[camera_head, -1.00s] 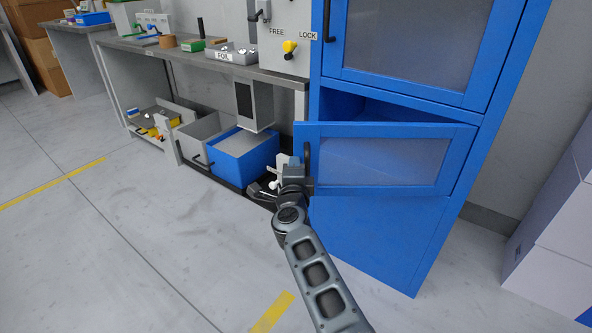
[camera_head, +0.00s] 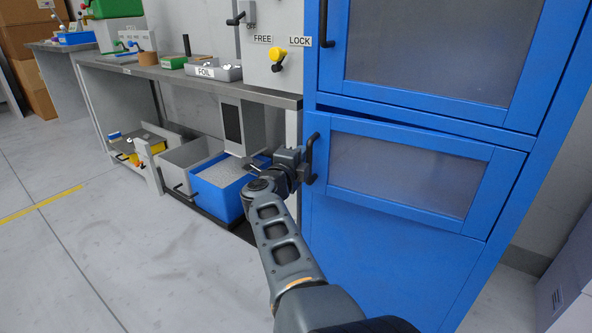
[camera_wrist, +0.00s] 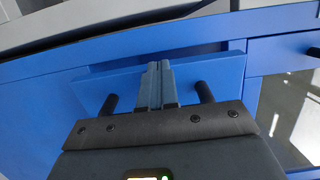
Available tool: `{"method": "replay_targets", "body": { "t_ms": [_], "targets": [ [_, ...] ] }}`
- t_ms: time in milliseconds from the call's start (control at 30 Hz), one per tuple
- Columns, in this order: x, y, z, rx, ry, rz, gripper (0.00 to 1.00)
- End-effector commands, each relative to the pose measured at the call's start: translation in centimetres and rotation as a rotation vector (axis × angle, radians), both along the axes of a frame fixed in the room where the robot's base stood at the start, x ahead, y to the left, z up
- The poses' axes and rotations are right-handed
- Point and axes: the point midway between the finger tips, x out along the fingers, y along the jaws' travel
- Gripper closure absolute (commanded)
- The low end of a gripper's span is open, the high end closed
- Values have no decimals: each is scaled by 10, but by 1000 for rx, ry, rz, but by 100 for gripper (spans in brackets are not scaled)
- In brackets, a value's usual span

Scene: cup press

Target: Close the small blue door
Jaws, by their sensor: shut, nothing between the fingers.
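The small blue door (camera_head: 400,172) with its grey panel is the lower door of the tall blue cabinet. It stands slightly ajar, with a narrow dark gap along its top edge. Its black handle (camera_head: 312,158) is at the left edge. My gripper (camera_head: 302,162) is at this handle, in front of the door's left edge. In the wrist view my gripper's fingers (camera_wrist: 157,85) are shut and empty, pointing at the blue door face (camera_wrist: 218,80). The dark handle posts (camera_wrist: 204,92) show on both sides of the fingers. I cannot tell whether the fingertips touch the door.
The upper cabinet door (camera_head: 435,50) is closed above. Left of the cabinet is a workbench (camera_head: 270,93) with a grey box hanging below its top. A blue bin (camera_head: 215,195) sits underneath. The floor at left is clear.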

Motion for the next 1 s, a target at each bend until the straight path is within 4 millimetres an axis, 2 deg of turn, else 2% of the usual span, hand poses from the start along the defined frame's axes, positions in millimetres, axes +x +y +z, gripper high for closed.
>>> {"method": "replay_targets", "body": {
  "t_ms": [300,1000],
  "targets": [
    [11,-4,0,1,0,2,100],
    [9,-11,3,1,1,-2,100]
  ]
}}
